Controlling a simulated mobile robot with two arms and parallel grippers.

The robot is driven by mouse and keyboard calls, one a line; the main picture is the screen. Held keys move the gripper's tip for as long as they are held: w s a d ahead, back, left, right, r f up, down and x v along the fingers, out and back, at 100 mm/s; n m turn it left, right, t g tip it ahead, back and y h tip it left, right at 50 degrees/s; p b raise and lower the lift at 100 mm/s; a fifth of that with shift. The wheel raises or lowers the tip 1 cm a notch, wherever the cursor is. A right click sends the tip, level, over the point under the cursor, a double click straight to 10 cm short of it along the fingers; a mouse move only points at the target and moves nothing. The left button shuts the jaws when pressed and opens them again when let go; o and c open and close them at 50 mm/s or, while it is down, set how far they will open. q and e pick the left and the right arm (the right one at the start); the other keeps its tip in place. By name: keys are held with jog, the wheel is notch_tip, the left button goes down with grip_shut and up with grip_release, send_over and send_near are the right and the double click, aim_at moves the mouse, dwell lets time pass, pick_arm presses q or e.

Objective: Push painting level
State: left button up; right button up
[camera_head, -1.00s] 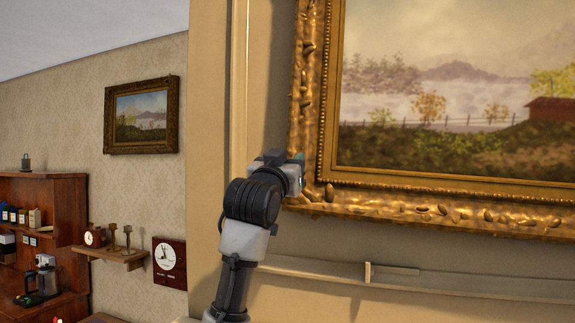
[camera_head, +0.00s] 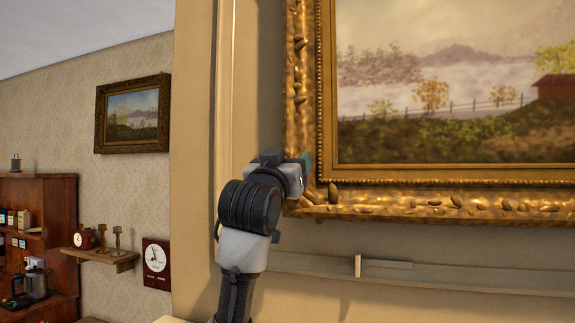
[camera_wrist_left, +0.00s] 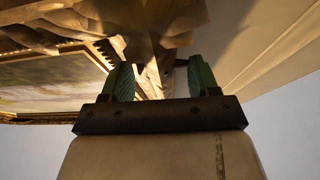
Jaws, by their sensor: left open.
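The painting (camera_head: 435,110) is a landscape in a wide, carved gilt frame (camera_head: 430,202) on the wall, cut off at the top and right. The frame's lower edge slopes less than the ledge below it, and its left side is not parallel to the pilaster edge. My left gripper (camera_head: 306,166) is at the frame's lower left corner; contact cannot be told. In the left wrist view its teal fingers (camera_wrist_left: 160,78) are apart, with the carved frame (camera_wrist_left: 150,45) close beyond them. My right gripper is out of view.
A pale mantel ledge (camera_head: 450,275) with a small upright piece (camera_head: 358,266) runs below the painting. A pilaster (camera_head: 200,110) stands left. Farther back are a small painting (camera_head: 133,115), a shelf (camera_head: 100,254), a clock (camera_head: 156,263) and a wooden cabinet (camera_head: 55,205).

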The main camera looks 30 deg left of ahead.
pick_arm(q)
jog(key=b+v, duration=0.5)
jog(key=v, duration=0.5)
jog(key=shift+s+f+b, duration=0.15)
jog(key=shift+s+b, duration=0.2)
jog(key=shift+b, duration=0.05)
jog(key=shift+d, duration=0.15)
